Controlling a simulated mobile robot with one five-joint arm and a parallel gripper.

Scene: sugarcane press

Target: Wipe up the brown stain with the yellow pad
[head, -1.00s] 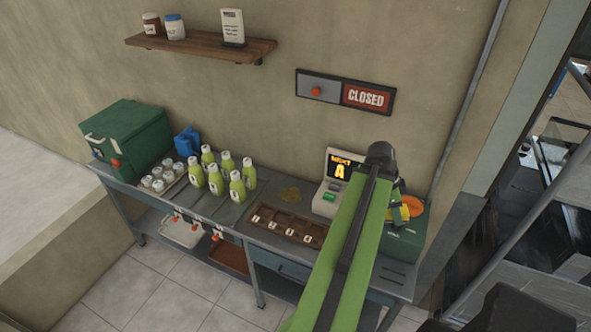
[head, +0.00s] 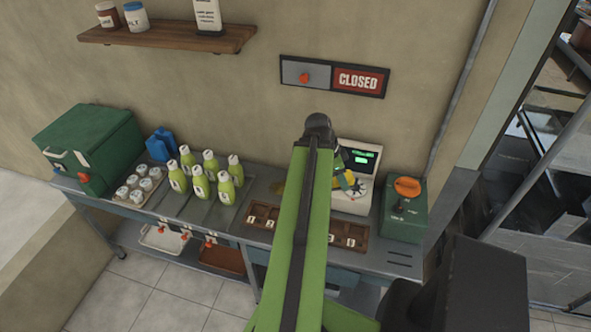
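The brown stain (head: 279,187) is a yellowish-brown smear on the grey counter, behind the wooden coin tray. My green arm covers its right part. My gripper (head: 346,178) is at the far end of the arm, in front of the register and to the right of the stain. It is small and partly hidden by the arm. The yellow pad (head: 348,179) shows as a yellow patch at the gripper, which appears shut on it, above the counter.
The wooden coin tray (head: 262,217) lies in front. The cash register (head: 362,170) and a green machine with an orange knob (head: 405,212) stand right. A green box (head: 90,145) is far left.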

